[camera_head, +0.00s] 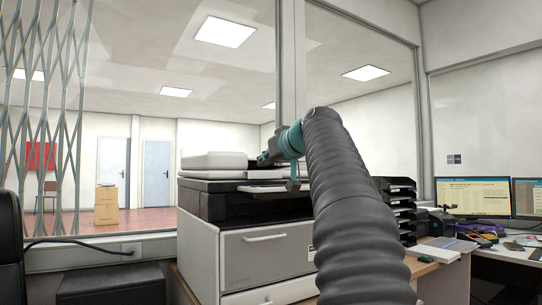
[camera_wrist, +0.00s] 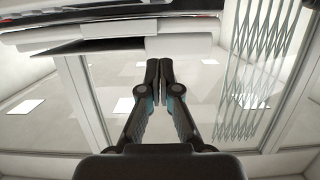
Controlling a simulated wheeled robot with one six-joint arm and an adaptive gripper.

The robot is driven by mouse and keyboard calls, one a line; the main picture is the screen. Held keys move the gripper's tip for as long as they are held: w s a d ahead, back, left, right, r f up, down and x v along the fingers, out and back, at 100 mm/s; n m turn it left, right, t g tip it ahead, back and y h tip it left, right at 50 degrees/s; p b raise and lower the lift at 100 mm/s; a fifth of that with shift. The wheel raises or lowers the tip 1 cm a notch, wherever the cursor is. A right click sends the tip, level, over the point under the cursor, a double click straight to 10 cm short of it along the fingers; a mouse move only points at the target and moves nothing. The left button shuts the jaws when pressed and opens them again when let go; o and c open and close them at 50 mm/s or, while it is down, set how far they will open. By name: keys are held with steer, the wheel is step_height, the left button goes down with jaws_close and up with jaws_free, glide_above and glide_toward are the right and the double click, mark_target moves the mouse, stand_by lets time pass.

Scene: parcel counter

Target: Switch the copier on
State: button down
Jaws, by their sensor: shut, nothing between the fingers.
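The copier (camera_head: 255,245) stands in the middle of the head view, with a light grey body, a black upper band and a white lid (camera_head: 215,160). A flat panel (camera_head: 265,188) juts out at its upper front; my arm hides its right part. I cannot make out a power button or a lit display. My gripper (camera_wrist: 159,82) is shut and empty in the wrist view, its two dark fingers together. The copier's edge (camera_wrist: 120,30) crosses the top of that view, apart from the fingertips in the picture. In the head view my arm largely hides the gripper.
Black stacked trays (camera_head: 398,205) stand right of the copier, beside a desk with monitors (camera_head: 473,197). A folding lattice gate (camera_head: 45,120) and a window frame are at left and behind. Open air surrounds the fingers.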

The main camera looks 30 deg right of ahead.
mark_target(257, 188)
steer(key=x, duration=0.4)
steer(key=shift+w+p, duration=0.25)
steer(key=shift+p, duration=0.15)
steer(key=shift+f+b, duration=0.35)
steer(key=shift+f, duration=0.3)
steer(key=shift+s+f, duration=0.15)
steer(key=shift+f, duration=0.15)
steer(key=shift+f+b, duration=0.45)
steer(key=shift+f, duration=0.65)
